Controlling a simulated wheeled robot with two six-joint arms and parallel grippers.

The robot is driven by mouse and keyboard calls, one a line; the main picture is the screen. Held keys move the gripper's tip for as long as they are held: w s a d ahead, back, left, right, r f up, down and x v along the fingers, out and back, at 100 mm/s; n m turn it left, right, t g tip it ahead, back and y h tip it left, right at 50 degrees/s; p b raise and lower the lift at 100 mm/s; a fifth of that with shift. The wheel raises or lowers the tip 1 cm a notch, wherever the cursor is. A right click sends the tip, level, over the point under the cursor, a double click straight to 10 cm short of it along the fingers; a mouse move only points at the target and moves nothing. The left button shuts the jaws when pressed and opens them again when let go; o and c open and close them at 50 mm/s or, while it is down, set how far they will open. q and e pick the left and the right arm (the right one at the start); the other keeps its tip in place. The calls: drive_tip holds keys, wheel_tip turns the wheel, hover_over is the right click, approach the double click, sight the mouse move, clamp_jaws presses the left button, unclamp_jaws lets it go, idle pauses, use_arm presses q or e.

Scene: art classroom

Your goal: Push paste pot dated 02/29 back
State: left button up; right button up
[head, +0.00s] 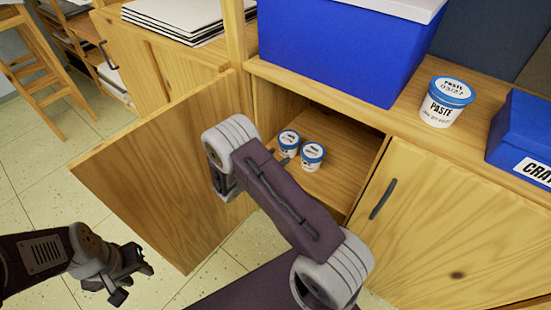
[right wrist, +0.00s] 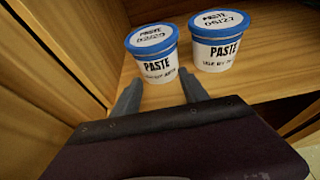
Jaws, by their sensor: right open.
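Two white paste pots with blue-rimmed lids stand upright side by side on the shelf in the open cupboard. In the right wrist view the left pot (right wrist: 155,62) has a blurred lid date that looks like 02/29. It seems to be the left pot in the head view (head: 290,139). My right gripper (right wrist: 160,95) is open and empty, fingertips low just in front of the left pot; contact is unclear. My left gripper (head: 126,273) hangs over the floor, its jaws unclear.
The open cupboard door (head: 160,185) stands left of my right arm. The counter above bears a blue bin (head: 340,45), another paste pot (head: 446,101) and a blue crayon box (head: 525,135). A closed door (head: 450,220) is at the right. The shelf right of the pots is clear.

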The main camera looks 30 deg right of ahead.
sight(282, 150)
drive_tip(key=shift+d, duration=0.15)
